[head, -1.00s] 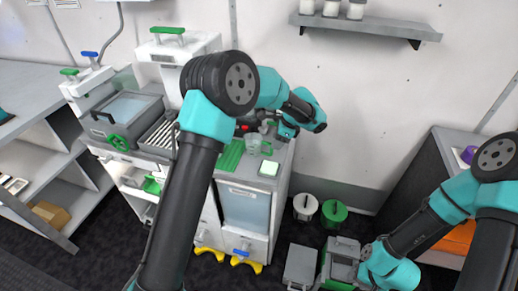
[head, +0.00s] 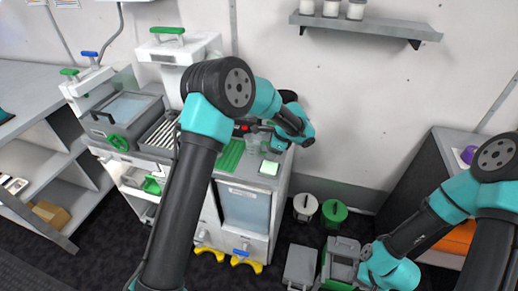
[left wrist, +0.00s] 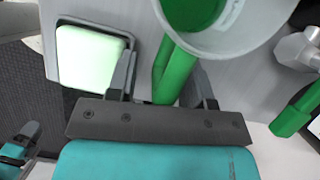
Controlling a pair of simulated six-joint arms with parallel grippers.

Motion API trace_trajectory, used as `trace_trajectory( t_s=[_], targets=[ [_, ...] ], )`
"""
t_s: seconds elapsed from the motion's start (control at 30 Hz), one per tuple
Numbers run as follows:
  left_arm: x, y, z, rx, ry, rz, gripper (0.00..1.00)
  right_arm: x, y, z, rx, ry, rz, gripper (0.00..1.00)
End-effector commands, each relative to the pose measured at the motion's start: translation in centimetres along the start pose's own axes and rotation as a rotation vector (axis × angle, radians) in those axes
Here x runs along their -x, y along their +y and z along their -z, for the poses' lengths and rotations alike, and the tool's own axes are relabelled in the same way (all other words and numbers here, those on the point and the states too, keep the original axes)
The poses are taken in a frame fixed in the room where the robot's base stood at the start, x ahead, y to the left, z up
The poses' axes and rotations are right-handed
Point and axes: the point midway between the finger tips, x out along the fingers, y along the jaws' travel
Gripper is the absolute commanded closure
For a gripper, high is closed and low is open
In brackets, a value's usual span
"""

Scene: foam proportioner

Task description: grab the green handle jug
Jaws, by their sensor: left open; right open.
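The green handle jug (left wrist: 225,35) shows at the top of the left wrist view, its pale rim and green inside facing the camera. Its green handle (left wrist: 172,75) runs down between the two fingers of my open left gripper (left wrist: 164,85). I cannot tell whether a finger touches it. In the head view the jug (head: 251,147) stands on the grey counter, partly hidden by my left gripper (head: 272,143). My right gripper (head: 368,254) is low at the right, by the grey bins, its fingers hard to make out.
A pale green pad in a grey frame (left wrist: 88,57) lies left of the handle. Another green-handled item (left wrist: 295,112) is to the right. A ribbed green mat (head: 231,154) lies on the counter. White (head: 305,207) and green (head: 334,212) round containers stand on the floor.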

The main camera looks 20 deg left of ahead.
Motion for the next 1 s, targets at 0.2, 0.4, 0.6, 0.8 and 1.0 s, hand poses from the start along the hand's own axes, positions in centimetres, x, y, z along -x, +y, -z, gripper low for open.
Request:
trace_trajectory(
  t_s=[0.2, 0.4, 0.6, 0.8, 1.0],
  targets=[
    [0.02, -0.01, -0.01, 0.000, 0.000, 0.000, 0.53, 0.00, 0.00, 0.00, 0.000, 0.000, 0.000, 0.57],
    [0.03, -0.02, -0.01, 0.000, 0.000, 0.001, 0.53, 0.00, 0.00, 0.00, 0.000, 0.000, 0.000, 0.57],
    [0.04, -0.02, -0.02, 0.000, 0.000, 0.001, 0.70, 0.00, 0.00, 0.00, 0.000, 0.000, 0.000, 0.57],
    [0.04, -0.02, -0.02, 0.000, 0.000, 0.001, 0.90, 0.00, 0.00, 0.00, 0.000, 0.000, 0.000, 0.57],
    [0.04, -0.02, -0.02, 0.000, 0.000, 0.001, 1.00, 0.00, 0.00, 0.00, 0.000, 0.000, 0.000, 0.57]
  ],
)
